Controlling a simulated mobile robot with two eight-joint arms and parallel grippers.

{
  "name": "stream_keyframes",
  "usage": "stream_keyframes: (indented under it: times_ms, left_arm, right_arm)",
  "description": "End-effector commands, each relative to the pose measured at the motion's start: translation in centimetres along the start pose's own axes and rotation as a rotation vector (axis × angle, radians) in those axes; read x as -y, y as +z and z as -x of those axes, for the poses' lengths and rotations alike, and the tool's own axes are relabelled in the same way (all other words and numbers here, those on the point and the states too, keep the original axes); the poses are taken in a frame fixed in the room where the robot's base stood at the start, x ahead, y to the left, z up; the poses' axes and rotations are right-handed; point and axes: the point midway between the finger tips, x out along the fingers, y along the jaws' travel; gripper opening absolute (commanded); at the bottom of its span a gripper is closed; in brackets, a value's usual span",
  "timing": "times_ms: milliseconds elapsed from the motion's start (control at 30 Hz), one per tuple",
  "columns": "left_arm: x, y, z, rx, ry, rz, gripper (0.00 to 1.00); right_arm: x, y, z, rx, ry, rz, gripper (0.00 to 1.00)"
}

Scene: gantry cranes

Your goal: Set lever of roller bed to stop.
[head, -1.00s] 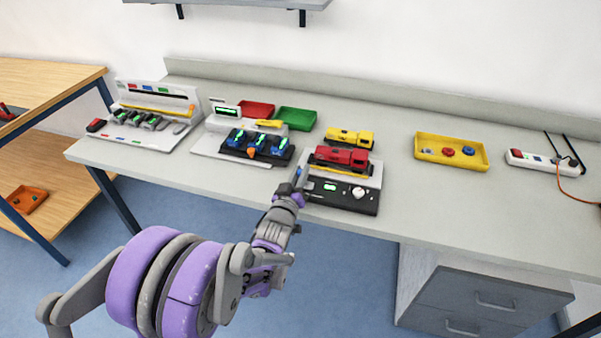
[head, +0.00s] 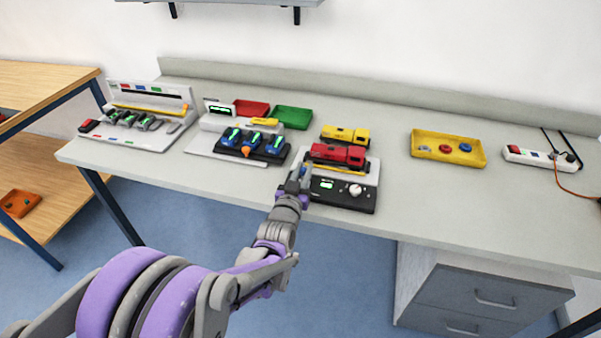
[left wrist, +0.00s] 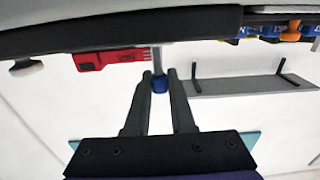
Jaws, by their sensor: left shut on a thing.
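The unit that I take for the roller bed (head: 363,179) stands near the table's front edge, with a red truck (head: 338,154) on it and a black front panel (head: 340,194). A grey lever rod with a blue knob (left wrist: 158,85) shows in the left wrist view, which looks upside down. My left gripper (head: 300,176) is at the unit's left side in the head view. Its fingers (left wrist: 159,77) are shut on the blue knob. The gripper mostly hides the lever in the head view, so I cannot read its setting. My right gripper is not in view.
Just left is a black block with blue parts (head: 268,149) and an orange piece. A yellow truck (head: 345,134) stands behind the red one. A yellow tray (head: 418,155) and a power strip (head: 530,155) lie to the right. Bare tabletop (head: 440,205) lies between.

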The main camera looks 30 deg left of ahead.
Motion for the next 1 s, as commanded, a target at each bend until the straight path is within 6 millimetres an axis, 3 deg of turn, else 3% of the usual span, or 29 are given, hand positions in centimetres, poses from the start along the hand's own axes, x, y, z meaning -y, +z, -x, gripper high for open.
stream_keyframes:
  times_ms: [367,400,533,867,1000]
  left_arm:
    - [-0.1,0.0,0.1,0.001,0.0,-0.017,0.0]
    - [-0.1,0.0,0.0,0.001,0.0,-0.016,0.29]
    - [-0.1,0.0,0.0,0.001,0.0,-0.016,0.53]
    - [-0.1,0.0,0.3,0.001,0.0,-0.016,0.53]
    - [-0.1,0.0,1.9,0.001,0.0,-0.016,0.53]
  right_arm:
    - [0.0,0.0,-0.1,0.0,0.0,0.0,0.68]
    - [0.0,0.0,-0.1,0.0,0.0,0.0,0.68]
    - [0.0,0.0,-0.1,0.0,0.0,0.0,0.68]
    - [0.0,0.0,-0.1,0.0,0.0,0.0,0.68]
    - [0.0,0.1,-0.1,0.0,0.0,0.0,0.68]
